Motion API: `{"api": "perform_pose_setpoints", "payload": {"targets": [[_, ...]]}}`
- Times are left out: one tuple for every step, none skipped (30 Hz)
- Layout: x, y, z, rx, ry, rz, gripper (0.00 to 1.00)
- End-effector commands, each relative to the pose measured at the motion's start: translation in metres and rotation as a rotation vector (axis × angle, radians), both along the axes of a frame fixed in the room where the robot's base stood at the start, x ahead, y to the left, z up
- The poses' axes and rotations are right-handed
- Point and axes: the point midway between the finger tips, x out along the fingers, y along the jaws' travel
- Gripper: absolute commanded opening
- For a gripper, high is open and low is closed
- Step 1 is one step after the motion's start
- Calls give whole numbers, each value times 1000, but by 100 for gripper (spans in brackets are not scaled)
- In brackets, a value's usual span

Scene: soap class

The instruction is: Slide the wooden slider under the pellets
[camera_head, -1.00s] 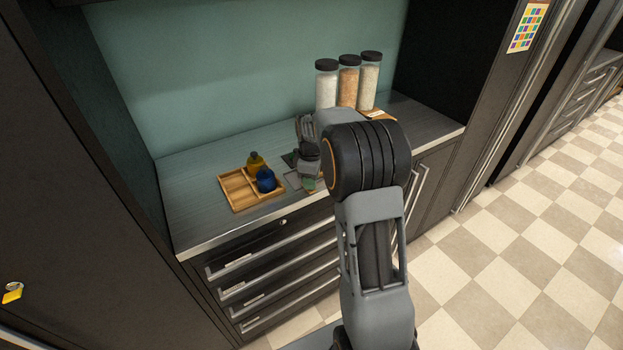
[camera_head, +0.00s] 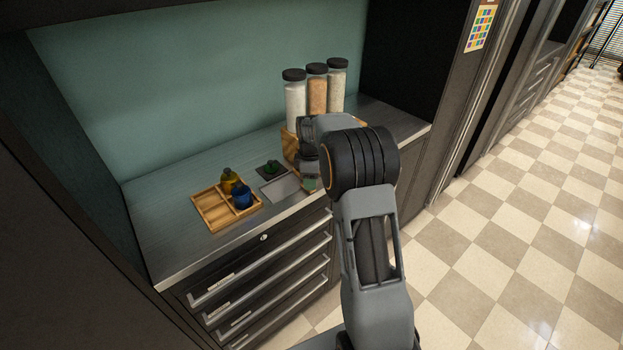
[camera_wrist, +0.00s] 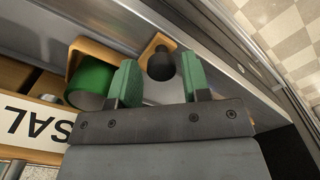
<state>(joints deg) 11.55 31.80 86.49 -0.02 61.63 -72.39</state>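Three tall dark-lidded jars stand on a wooden stand (camera_head: 290,146) at the back of the counter: a white-filled jar (camera_head: 295,105), an orange-filled jar (camera_head: 317,92) and a pale beige-filled jar (camera_head: 337,85). I cannot tell which holds the pellets. In the wrist view, a wooden piece (camera_wrist: 153,44) with a dark round knob (camera_wrist: 160,66) shows between the green fingertips of my gripper (camera_wrist: 160,80); it looks like a slider. The fingers are apart, with gaps beside the knob. My arm hides much of the stand's front in the head view.
A green cup (camera_wrist: 90,84) sits beside the left finger, under a wooden frame. A white lettered label (camera_wrist: 32,122) is at lower left.

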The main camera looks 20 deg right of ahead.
Motion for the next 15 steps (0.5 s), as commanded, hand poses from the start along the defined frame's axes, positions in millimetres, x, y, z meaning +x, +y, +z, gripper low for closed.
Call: {"api": "perform_pose_setpoints", "payload": {"targets": [[0,-1,0,0,0,-1,48],[0,-1,0,0,0,-2,51],[0,-1,0,0,1,-2,54],[0,-1,0,0,1,-3,54],[0,-1,0,0,1,-3,54],[0,-1,0,0,1,-3,54],[0,-1,0,0,1,-3,54],[0,-1,0,0,1,-3,54],[0,-1,0,0,1,-3,54],[0,-1,0,0,1,-3,54],[0,-1,1,0,1,-3,54],[0,-1,3,0,0,-3,54],[0,-1,6,0,-1,-3,54],[0,-1,9,0,-2,-3,54],[0,-1,14,0,-2,-3,54]]}}
